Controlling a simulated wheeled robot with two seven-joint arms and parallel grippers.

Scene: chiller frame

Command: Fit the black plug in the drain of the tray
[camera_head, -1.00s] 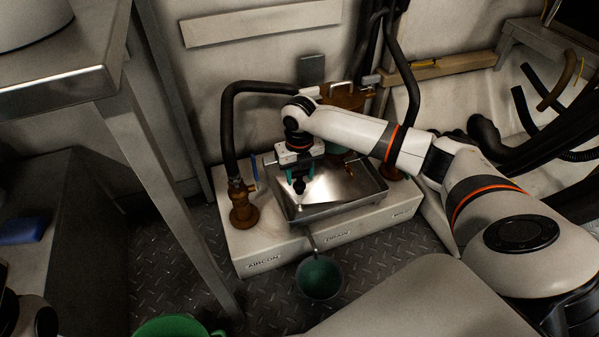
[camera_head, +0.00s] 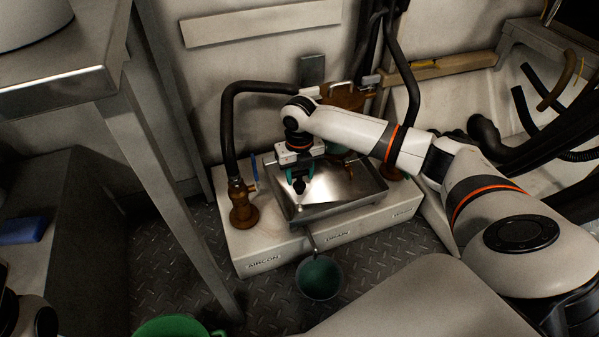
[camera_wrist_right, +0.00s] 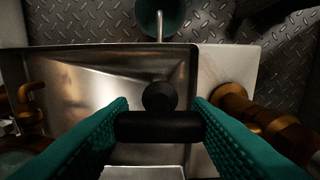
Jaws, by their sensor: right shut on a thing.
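The metal tray (camera_head: 352,191) sits on a white base, and its shallow basin is mostly bare. My right gripper (camera_head: 299,178) is over the left part of the tray. Its teal fingers are shut on the black plug (camera_head: 299,187), which hangs below them. In the right wrist view the plug (camera_wrist_right: 160,97) shows a round knob end and a thick black bar between the fingers of the right gripper (camera_wrist_right: 160,126). The drain hole cannot be made out; the plug and gripper may cover it. A thin drain pipe (camera_wrist_right: 159,27) leaves the tray's front edge. My left gripper is not in view.
A green cup (camera_head: 318,278) is below the drain pipe on the patterned metal floor. A brass fitting with a black hose (camera_head: 229,130) stands left of the tray. A metal table leg (camera_head: 165,180) is farther left. A green container (camera_head: 172,327) is at the bottom edge.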

